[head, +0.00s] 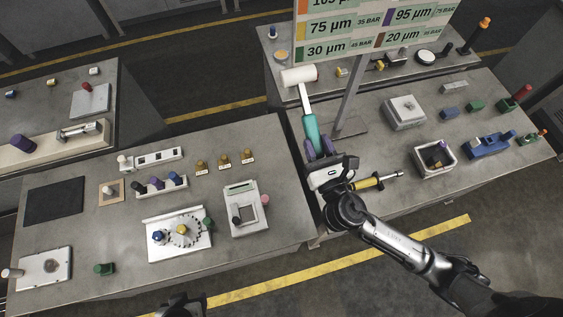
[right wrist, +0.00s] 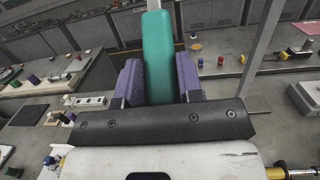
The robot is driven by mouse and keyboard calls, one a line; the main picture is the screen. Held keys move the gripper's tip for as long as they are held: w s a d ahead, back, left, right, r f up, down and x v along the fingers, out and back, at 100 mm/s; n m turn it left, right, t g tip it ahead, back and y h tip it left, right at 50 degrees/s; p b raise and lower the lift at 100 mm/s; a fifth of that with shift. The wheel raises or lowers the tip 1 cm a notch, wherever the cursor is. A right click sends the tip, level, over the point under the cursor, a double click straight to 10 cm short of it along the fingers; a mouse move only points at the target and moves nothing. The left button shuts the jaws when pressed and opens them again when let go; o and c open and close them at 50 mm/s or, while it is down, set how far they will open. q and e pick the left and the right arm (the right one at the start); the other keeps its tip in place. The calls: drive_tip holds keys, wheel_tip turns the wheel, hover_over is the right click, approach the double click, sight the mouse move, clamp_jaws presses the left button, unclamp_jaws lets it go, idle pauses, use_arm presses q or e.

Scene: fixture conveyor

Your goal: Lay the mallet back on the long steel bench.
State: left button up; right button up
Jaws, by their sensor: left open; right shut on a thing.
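The mallet has a white head (head: 299,75), a pale shaft and a teal grip (head: 311,130). My right gripper (head: 319,147) is shut on the teal grip with its purple fingers. In the right wrist view, the fingers press both sides of the grip (right wrist: 158,65). The mallet points away from me, in the air by the gap between the benches, its head in front of the far bench (head: 282,88) in the picture. My left gripper (head: 181,304) shows only partly at the bottom edge, apart from the mallet. Steel-topped benches stand at left (head: 95,215) and right (head: 385,145).
A sign (head: 375,28) on a post (head: 350,95) stands just right of the mallet. A yellow-handled tool (head: 372,183) and an open box (head: 436,160) are near my right gripper. The left bench holds a gear fixture (head: 180,245) and a grey device (head: 245,215).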

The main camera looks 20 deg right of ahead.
use_arm(q)
wheel_tip(320, 180, down, 17)
drive_tip(key=b, duration=1.4)
drive_tip(key=shift+a+b, duration=0.15)
drive_tip(key=shift+b, duration=0.25)
use_arm(e)
drive_tip(key=w+a+f+g, duration=0.1)
drive_tip(key=w+f, duration=0.3)
drive_tip(key=f, duration=0.7)
drive_tip(key=w+a+f+g, duration=0.1)
drive_tip(key=w+f+g, duration=0.2)
drive_tip(key=f, duration=0.8)
drive_tip(key=w+a+f+g, duration=0.1)
drive_tip(key=w+f, duration=0.4)
drive_tip(key=f, duration=0.6)
drive_tip(key=shift+w+a+f+g, duration=0.2)
drive_tip(key=shift+f+g, duration=0.2)
drive_tip(key=shift+g, duration=0.5)
use_arm(q)
drive_tip(key=shift+w+r, duration=0.1)
use_arm(e)
wheel_tip(320, 180, down, 3)
drive_tip(key=shift+r, duration=0.15)
drive_tip(key=shift+f+b, duration=1.1)
drive_tip(key=shift+f, duration=1.35)
use_arm(q)
wheel_tip(320, 180, down, 3)
drive_tip(key=shift+r, duration=0.1)
